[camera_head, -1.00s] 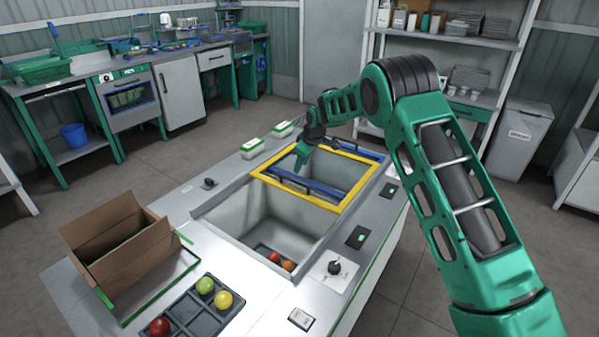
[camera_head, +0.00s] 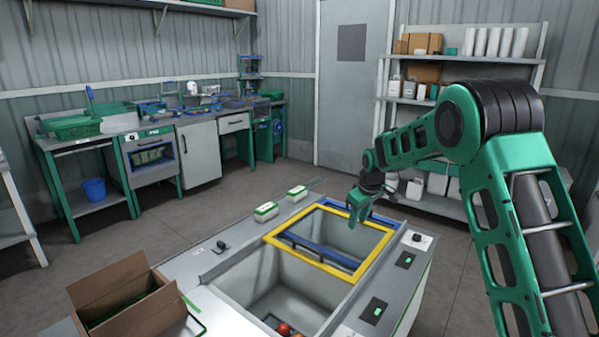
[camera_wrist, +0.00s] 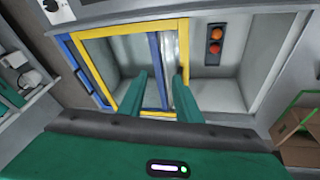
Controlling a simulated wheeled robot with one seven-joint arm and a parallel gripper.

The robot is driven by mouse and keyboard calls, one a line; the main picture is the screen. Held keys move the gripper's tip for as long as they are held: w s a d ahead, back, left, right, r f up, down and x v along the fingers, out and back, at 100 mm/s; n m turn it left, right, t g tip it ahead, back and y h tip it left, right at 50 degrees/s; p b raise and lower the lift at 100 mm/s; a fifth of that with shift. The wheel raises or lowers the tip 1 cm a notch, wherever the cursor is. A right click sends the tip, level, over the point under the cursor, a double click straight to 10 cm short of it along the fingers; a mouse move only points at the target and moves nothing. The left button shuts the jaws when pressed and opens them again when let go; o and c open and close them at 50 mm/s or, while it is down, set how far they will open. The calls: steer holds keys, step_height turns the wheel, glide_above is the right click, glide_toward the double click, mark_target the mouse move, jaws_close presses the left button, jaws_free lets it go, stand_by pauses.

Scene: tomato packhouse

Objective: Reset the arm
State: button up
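My gripper (camera_head: 362,208) hangs pointing down above the far side of the yellow frame (camera_head: 302,268) on the white machine. A blue frame (camera_head: 318,250) with dark handles lies within the yellow one. The fingers overlap the frames in the wrist view; they seem to be above them, apart from contact as far as I can tell.
The open bin (camera_head: 270,290) holds a dark tray with tomatoes (camera_wrist: 214,40). A cardboard box (camera_head: 120,300) stands at the machine's near left. Small green-and-white boxes (camera_head: 266,211) sit along the left edge. Shelves (camera_head: 455,98) stand behind, with floor between.

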steer(key=s+d+r+m+g+h, duration=0.1)
steer(key=s+d+r+m, duration=0.3)
steer(key=s+d, duration=0.65)
steer(key=s+d+r+m+g, duration=0.1)
steer(key=s+d+r+m, duration=0.2)
steer(key=s+d+r, duration=0.75)
steer(key=s+f+m+g, duration=0.1)
steer(key=s+f+m, duration=0.2)
steer(key=s, duration=1.5)
steer(key=s+f+m+g, duration=0.1)
steer(key=s+f+m, duration=0.2)
steer(key=s, duration=1.5)
steer(key=shift+f+m, duration=0.4)
steer(key=shift+f, duration=0.15)
steer(key=shift+a, duration=0.1)
steer(key=shift+w+f, duration=0.25)
steer(key=shift+w, duration=0.4)
